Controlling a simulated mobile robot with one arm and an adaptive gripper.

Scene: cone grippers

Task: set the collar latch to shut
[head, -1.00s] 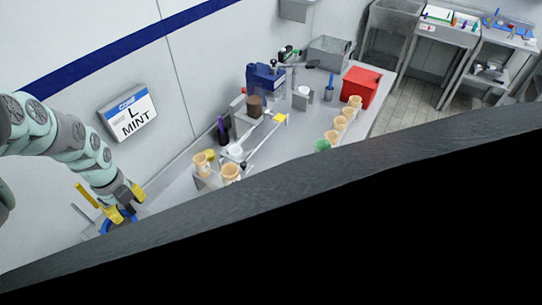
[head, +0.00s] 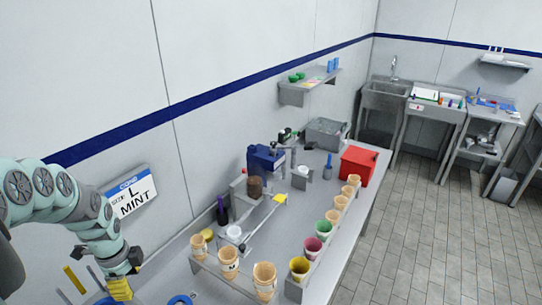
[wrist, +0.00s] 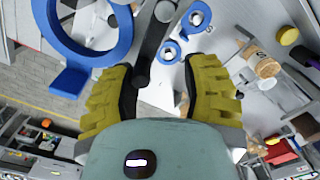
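My gripper (wrist: 163,88) has two ribbed yellow fingers spread apart, with nothing clamped between them. In the head view my gripper (head: 119,288) hangs at the lower left. In the wrist view a large blue ring with a flat tab (wrist: 88,57) lies beyond the left finger. A dark rod (wrist: 153,38) points down toward the gap between the fingertips. A blue part with two round eyes (wrist: 172,50) lies ahead of the right finger. I cannot tell which of these is the collar latch, or whether it is open or shut.
The grey counter (head: 305,215) carries a row of cones, with a yellow-filled one (head: 299,268) nearest. A red box (head: 358,165) and a blue machine (head: 264,160) stand farther back. Tiled floor (head: 440,210) is clear at right.

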